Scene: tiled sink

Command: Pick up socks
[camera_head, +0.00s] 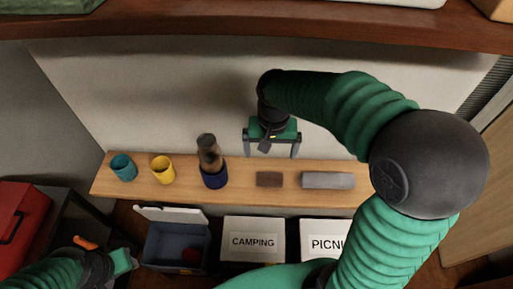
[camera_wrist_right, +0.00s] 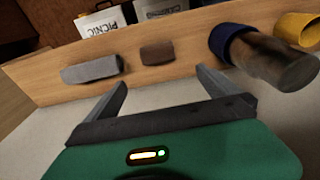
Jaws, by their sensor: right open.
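No item is plainly a sock. A grey roll-like bundle (camera_head: 327,180) and a smaller brown folded block (camera_head: 269,179) lie apart on the wooden shelf; I cannot tell which, if either, is socks. The right wrist view shows the grey bundle (camera_wrist_right: 91,68) and the brown block (camera_wrist_right: 157,52) beyond the fingers. My right gripper (camera_head: 271,151) is open and empty, its fingers straddling the brown block's direction but apart from it; it also shows in the right wrist view (camera_wrist_right: 161,80). My left gripper (camera_head: 122,262) is at the lower left, its jaws unclear.
On the shelf (camera_head: 240,170) stand a teal cup (camera_head: 123,168), a yellow cup (camera_head: 162,170) and a dark blue cup (camera_head: 214,178) with a brown cylinder (camera_head: 209,150) in it. Below are an open blue box (camera_head: 176,245) and white CAMPING (camera_head: 253,225) and PICNIC (camera_head: 322,228) boxes.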

